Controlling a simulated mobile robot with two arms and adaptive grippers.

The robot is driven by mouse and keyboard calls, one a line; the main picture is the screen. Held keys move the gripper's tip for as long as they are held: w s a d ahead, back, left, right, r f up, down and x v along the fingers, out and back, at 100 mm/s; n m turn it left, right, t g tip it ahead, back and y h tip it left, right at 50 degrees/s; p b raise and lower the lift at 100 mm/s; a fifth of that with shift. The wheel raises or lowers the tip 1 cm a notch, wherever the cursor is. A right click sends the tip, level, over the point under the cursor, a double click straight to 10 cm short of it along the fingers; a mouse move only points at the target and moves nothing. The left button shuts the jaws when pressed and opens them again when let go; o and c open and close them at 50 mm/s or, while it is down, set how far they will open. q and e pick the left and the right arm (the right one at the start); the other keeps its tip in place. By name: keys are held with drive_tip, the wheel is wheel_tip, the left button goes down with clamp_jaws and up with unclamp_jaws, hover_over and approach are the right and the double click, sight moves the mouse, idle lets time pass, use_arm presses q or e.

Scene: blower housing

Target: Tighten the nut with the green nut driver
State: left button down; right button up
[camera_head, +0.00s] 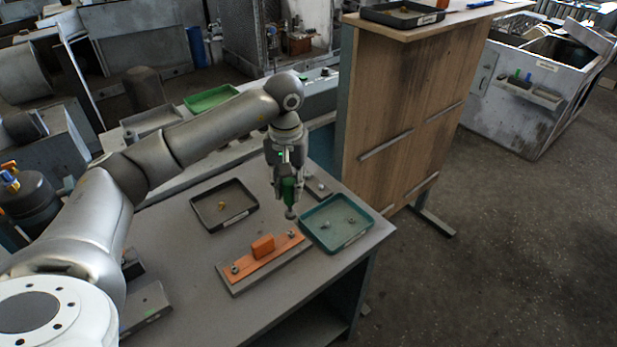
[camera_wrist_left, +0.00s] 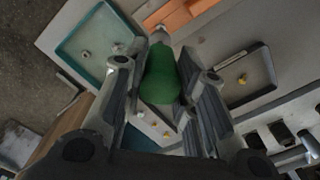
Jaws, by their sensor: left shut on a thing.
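My left gripper (camera_head: 288,188) is shut on the green nut driver (camera_head: 289,192), which points down. The driver's metal tip shows just above the right end of the orange part (camera_head: 263,251) in the head view, with a small gap to the nut (camera_head: 292,234) there. Another nut (camera_head: 235,269) sits at the left end of the orange part. The part lies on a grey base block on the table. In the left wrist view the green handle (camera_wrist_left: 160,82) is between the fingers, its tip near the orange part (camera_wrist_left: 178,14). My right gripper is not in view.
A teal tray (camera_head: 345,212) with small metal pieces is right of the block. A dark tray (camera_head: 238,196) with a brass piece is behind it. A small holder (camera_head: 319,186) stands behind the gripper. A tall wooden panel (camera_head: 400,110) rises at the right.

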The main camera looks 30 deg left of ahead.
sight(289, 204)
use_arm(q)
drive_tip(key=shift+w+a+f, duration=0.1)
drive_tip(key=shift+a+f, duration=0.1)
drive_tip(key=shift+f, duration=0.55)
drive_tip(key=shift+f+b, duration=0.6)
drive_tip(key=shift+f, duration=0.15)
drive_tip(key=shift+f+b, duration=1.1)
drive_tip(key=shift+f, duration=0.4)
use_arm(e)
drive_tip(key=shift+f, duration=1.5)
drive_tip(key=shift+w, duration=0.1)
use_arm(q)
drive_tip(key=shift+f+b, duration=0.3)
drive_tip(key=shift+b, duration=0.2)
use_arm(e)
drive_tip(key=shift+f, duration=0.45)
